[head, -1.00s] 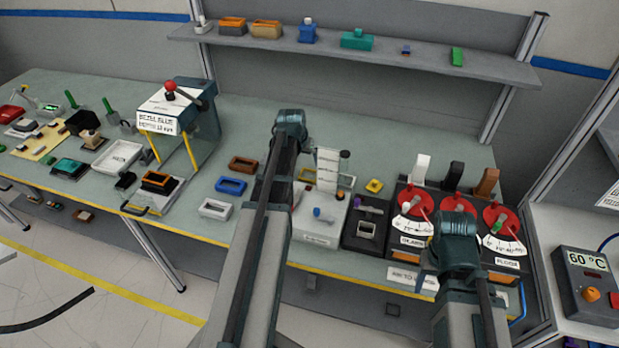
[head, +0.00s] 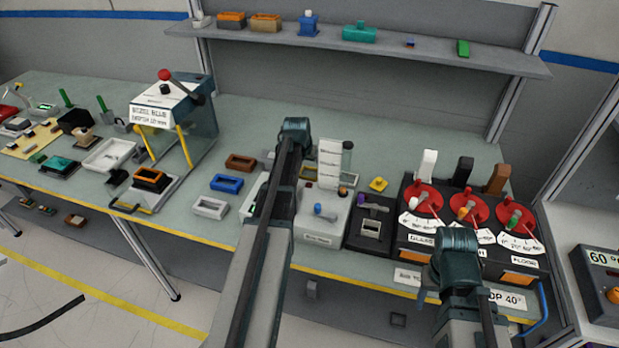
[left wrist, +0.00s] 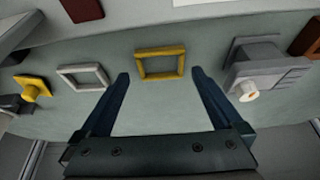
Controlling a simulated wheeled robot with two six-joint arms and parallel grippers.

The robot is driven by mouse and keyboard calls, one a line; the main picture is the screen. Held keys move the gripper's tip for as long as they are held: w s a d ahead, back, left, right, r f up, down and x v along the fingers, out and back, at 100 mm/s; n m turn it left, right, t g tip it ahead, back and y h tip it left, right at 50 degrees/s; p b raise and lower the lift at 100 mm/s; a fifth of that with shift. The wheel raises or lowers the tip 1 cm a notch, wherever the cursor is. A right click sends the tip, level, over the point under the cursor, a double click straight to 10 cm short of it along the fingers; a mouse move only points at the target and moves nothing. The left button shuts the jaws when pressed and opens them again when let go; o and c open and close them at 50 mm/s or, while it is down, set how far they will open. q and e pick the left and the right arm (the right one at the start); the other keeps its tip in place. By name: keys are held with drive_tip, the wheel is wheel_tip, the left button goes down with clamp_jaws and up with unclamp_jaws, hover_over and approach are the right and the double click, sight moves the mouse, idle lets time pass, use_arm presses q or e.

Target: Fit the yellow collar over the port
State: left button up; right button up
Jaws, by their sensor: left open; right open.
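The yellow collar (left wrist: 181,64) is a flat rectangular frame lying on the bench in the left wrist view. A grey block with a round white stub (left wrist: 248,93), possibly the port, stands right of the collar in the left wrist view. In the head view my left arm mostly hides that area. My right gripper (head: 458,262) is open in front of the dial panel.
A pale grey frame (left wrist: 66,74) and a yellow knobbed piece (left wrist: 34,88) lie left of the collar in the left wrist view. A white box (head: 321,232), a black module (head: 359,239) and a dial panel (head: 462,238) stand along the front edge.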

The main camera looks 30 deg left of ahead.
sight(310, 174)
use_arm(q)
drive_tip(key=b+x, duration=0.2)
drive_tip(key=x, duration=0.1)
drive_tip(key=shift+w+f, duration=0.15)
drive_tip(key=shift+f, duration=0.05)
drive_tip(key=shift+r, duration=0.1)
drive_tip(key=c, duration=1)
drive_tip(key=shift+c, duration=0.2)
drive_tip(key=shift+r, duration=0.1)
wheel_tip(310, 174, up, 10)
drive_tip(key=p, duration=1)
